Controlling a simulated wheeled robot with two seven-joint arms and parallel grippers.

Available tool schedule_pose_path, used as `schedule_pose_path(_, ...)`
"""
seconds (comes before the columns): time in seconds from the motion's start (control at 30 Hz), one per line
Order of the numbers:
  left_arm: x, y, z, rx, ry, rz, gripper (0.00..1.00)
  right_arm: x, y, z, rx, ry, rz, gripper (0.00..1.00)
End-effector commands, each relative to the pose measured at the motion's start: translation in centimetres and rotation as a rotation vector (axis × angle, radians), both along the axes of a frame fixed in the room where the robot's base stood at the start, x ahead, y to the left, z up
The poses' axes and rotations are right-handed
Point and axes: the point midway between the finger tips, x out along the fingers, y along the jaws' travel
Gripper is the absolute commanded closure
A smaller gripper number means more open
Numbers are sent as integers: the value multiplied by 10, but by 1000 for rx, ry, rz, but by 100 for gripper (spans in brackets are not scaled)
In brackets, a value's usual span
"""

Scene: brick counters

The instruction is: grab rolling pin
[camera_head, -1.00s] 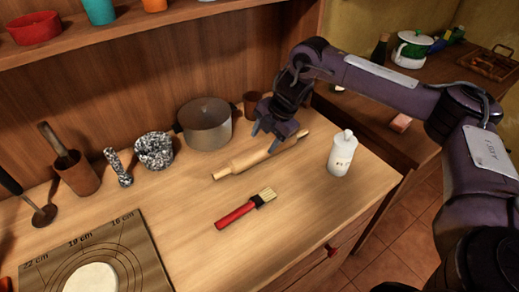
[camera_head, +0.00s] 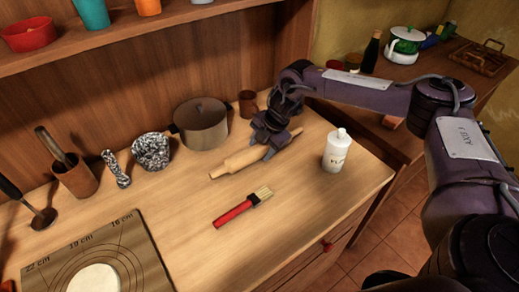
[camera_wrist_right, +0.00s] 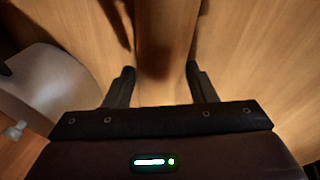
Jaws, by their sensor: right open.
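A wooden rolling pin (camera_head: 243,162) lies on the counter, slanting from lower left to upper right in the head view. My right gripper (camera_head: 268,152) is down at the pin's right part and covers some of it. In the right wrist view the gripper (camera_wrist_right: 162,82) is open, with one finger on each side of the rolling pin (camera_wrist_right: 165,50). The pin runs between the fingers. I cannot tell whether either finger touches it. My left gripper is not in view.
A brush with a red handle (camera_head: 233,213) lies in front of the pin. A white bottle (camera_head: 337,152) stands to the right. A lidded pot (camera_head: 201,124) and a brown cup (camera_head: 248,104) stand behind. The front middle of the counter (camera_head: 290,220) is clear.

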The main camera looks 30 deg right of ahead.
Motion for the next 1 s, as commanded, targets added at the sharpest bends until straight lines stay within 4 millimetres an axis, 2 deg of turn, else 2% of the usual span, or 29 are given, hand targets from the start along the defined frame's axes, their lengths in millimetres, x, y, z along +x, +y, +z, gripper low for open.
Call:
schedule_pose_path(0.07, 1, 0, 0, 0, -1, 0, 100, 0, 0, 0, 0, 0, 0, 52)
schedule_pose_path(0.37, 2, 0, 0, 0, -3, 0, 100, 0, 0, 0, 0, 1, 0, 90)
schedule_pose_path(0.67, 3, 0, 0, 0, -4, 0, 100, 0, 0, 2, 0, -1, 1, 91)
schedule_pose_path(0.7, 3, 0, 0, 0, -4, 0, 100, 0, 0, 3, 0, -1, 1, 96)
schedule_pose_path(0.77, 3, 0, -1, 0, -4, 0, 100, 1, 0, 6, 0, -2, 1, 100)
schedule_pose_path(0.87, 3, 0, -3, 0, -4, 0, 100, 1, 1, 15, 2, -4, 1, 100)
schedule_pose_path(1.0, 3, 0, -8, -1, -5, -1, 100, 2, 0, 39, 2, -7, 0, 100)
